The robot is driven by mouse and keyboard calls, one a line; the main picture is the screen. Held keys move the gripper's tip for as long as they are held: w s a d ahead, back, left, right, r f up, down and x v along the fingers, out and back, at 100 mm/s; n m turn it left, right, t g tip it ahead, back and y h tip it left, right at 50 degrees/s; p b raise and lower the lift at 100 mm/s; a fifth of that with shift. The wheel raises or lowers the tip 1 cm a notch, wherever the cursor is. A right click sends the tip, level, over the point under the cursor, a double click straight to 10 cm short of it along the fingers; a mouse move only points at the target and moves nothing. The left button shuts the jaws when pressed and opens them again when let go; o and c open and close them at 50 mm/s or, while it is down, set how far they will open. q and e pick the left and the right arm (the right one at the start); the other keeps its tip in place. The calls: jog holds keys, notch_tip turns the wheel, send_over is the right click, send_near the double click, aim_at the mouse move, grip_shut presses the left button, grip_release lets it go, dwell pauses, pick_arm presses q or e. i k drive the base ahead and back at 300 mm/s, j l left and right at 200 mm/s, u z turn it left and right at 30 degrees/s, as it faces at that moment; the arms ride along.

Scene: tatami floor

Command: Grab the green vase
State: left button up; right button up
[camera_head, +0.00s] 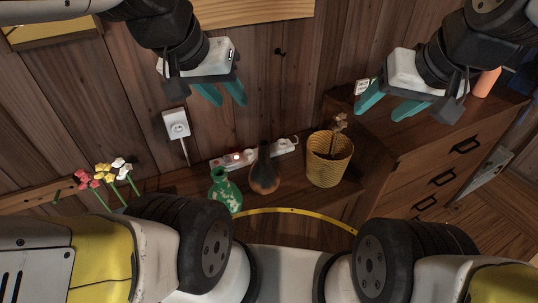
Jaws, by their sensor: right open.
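The green vase (223,190) stands on the wooden surface near the middle of the view, with pale patches on its body. Its lower part is close to my own arm joint in the picture. My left gripper (227,98) is above it in the picture, near the wall, with its teal fingers apart and nothing between them. My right gripper (381,108) is far to the right, in front of the dresser, with its fingers apart and empty. Neither gripper touches the vase.
A dark brown vase (264,174) stands just right of the green one, with a yellow woven basket (329,160) beyond. A power strip (240,158) lies behind. Flowers (104,176) are at left. A wooden dresser (437,160) is at right, bearing an orange bottle (486,82).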

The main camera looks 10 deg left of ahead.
aim_at(224, 190)
jog(key=u, duration=1)
jog(key=k+j, duration=0.25)
jog(key=j, duration=0.15)
jog(key=k+j, duration=0.25)
jog(key=j, duration=0.1)
